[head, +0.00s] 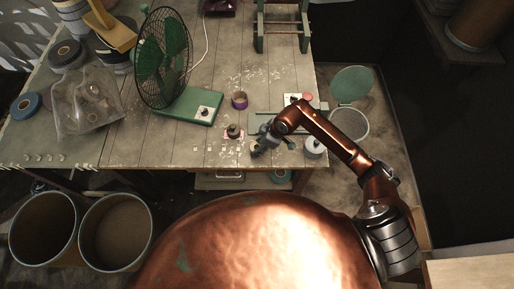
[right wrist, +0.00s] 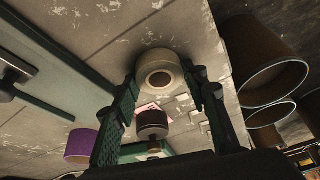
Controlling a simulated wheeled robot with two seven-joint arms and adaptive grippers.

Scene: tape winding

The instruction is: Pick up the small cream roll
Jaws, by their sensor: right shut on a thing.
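The small cream roll (right wrist: 160,62) shows in the right wrist view between the two fingers of my right gripper (right wrist: 163,82), with its dark-centred core facing the camera. The fingers are closed on its sides. In the head view my right gripper (head: 258,148) is low at the table's front edge. The roll is too small and covered there to make out clearly. I cannot tell whether it still touches the table. My left gripper is in neither view.
A small dark roll (head: 233,131) on a pinkish patch and a purple roll (head: 239,100) lie to the left. A green fan (head: 186,106) stands further left. A grey-white roll (head: 314,148) lies to the right. Several bins (head: 114,230) stand on the floor in front.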

